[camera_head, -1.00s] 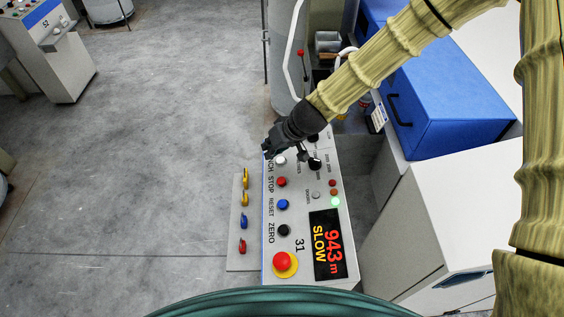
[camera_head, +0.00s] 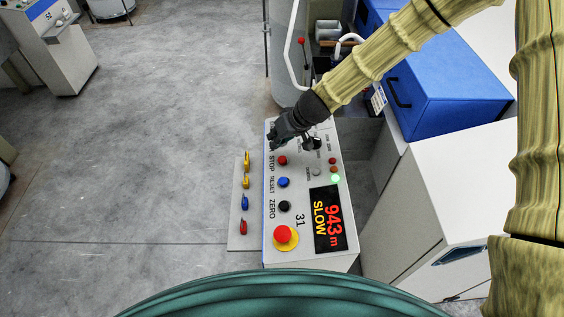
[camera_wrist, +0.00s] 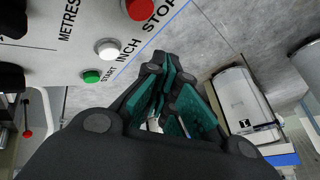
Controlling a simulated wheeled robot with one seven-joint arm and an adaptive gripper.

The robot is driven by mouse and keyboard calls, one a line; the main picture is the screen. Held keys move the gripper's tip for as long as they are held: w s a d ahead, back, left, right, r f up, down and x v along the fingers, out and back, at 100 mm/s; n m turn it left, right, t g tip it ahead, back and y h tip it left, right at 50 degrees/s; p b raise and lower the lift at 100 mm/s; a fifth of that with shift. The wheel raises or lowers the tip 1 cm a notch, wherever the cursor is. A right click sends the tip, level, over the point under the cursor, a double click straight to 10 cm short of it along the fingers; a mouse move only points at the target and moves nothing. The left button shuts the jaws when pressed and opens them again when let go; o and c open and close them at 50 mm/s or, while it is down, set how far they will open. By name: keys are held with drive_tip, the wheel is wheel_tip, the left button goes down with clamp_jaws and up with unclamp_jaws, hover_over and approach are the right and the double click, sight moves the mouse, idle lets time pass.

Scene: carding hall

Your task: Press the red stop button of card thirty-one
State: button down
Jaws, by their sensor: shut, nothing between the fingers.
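The control panel (camera_head: 309,262) is marked 31 and has a display reading "943 m SLOW". Its small red STOP button (camera_head: 282,160) sits above a blue RESET button and a black ZERO button in the head view. In the wrist view the red button (camera_wrist: 138,8) is at the top edge, partly cut off, with STOP printed beside it. My gripper (camera_head: 274,142) is shut and empty, over the panel's left edge just above the STOP button in the picture. In the wrist view its closed fingers (camera_wrist: 168,72) appear beyond the panel edge, apart from the button.
A large red mushroom button (camera_head: 283,234) on a yellow base is lower on the panel. White INCH (camera_wrist: 107,48) and green START (camera_wrist: 91,76) buttons lie near my fingers. Coloured levers (camera_head: 244,202) line the panel's left side. Open floor (camera_head: 150,150) lies left; a blue box (camera_head: 445,95) stands right.

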sight(279, 157)
drive_tip(key=f, duration=0.1)
drive_tip(key=w+f, duration=0.1)
drive_tip(key=f+b, duration=0.1)
drive_tip(key=shift+w+d, duration=0.25)
drive_tip(key=shift+d, duration=0.1)
drive_tip(key=shift+s+d+f+b, duration=0.2)
drive_tip(key=shift+f+b, duration=0.1)
drive_tip(key=shift+b, duration=0.1)
drive_tip(key=shift+s+d+b, duration=0.1)
drive_tip(key=shift+s+b, duration=0.25)
drive_tip(key=shift+s, duration=0.25)
drive_tip(key=shift+s+r, duration=0.45)
drive_tip(key=shift+s, duration=0.35)
drive_tip(key=shift+w+f, duration=0.8)
drive_tip(key=shift+w, duration=0.25)
drive_tip(key=shift+s+r, duration=0.45)
drive_tip(key=shift+s, duration=0.1)
drive_tip(key=shift+w+f, duration=0.35)
drive_tip(key=shift+w, duration=0.05)
drive_tip(key=shift+s+r, duration=0.2)
drive_tip(key=shift+s, duration=0.05)
drive_tip(key=shift+w, duration=0.1)
drive_tip(key=shift+f, duration=0.1)
